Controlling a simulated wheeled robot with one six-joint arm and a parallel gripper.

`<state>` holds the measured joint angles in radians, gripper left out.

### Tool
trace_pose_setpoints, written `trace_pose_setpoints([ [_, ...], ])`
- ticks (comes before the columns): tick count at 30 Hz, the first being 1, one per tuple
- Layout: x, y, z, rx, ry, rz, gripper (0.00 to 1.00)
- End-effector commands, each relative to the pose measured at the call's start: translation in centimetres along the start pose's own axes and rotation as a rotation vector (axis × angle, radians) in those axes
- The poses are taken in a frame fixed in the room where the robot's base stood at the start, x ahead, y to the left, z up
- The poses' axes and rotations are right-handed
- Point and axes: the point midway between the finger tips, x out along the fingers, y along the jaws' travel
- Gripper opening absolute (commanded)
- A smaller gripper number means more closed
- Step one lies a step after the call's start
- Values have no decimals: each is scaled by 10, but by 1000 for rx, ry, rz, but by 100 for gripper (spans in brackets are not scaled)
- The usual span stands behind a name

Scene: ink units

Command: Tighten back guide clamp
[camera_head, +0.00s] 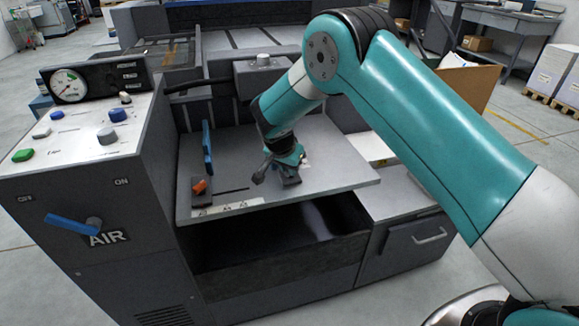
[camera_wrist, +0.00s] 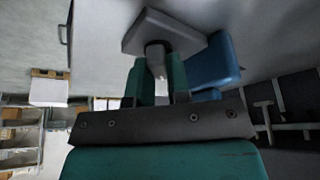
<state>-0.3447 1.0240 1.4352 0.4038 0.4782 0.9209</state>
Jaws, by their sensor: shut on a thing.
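My gripper (camera_head: 284,158) points down over the grey feed table (camera_head: 340,170) in the head view. It is shut on a grey clamp (camera_head: 290,181), whose dark block sits at the table surface. In the wrist view my gripper's teal fingers (camera_wrist: 158,80) close on the grey stem of the clamp (camera_wrist: 163,35), below its flat grey plate. A blue guide piece (camera_wrist: 215,62) stands right beside the clamp there. My fingers hide part of the clamp, and I cannot tell how tight it is.
A blue upright guide (camera_head: 207,150) and an orange knob (camera_head: 200,187) stand at the table's left. The control panel (camera_head: 85,130) with gauge, buttons and blue AIR lever (camera_head: 72,224) rises further left. A cardboard sheet (camera_head: 465,88) stands behind my arm. The table's right side is clear.

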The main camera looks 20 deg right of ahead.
Motion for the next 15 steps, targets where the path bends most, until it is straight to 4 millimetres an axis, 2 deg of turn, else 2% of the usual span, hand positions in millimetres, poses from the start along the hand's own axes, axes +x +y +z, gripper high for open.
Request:
trace_pose_setpoints([
  [6, 0, 0, 0, 2, -1, 1, 0],
  [7, 0, 0, 0, 2, -1, 1, 22],
  [9, 0, 0, 0, 1, -1, 1, 38],
  [10, 0, 0, 0, 1, -1, 0, 43],
  [15, 0, 0, 0, 0, -1, 0, 43],
])
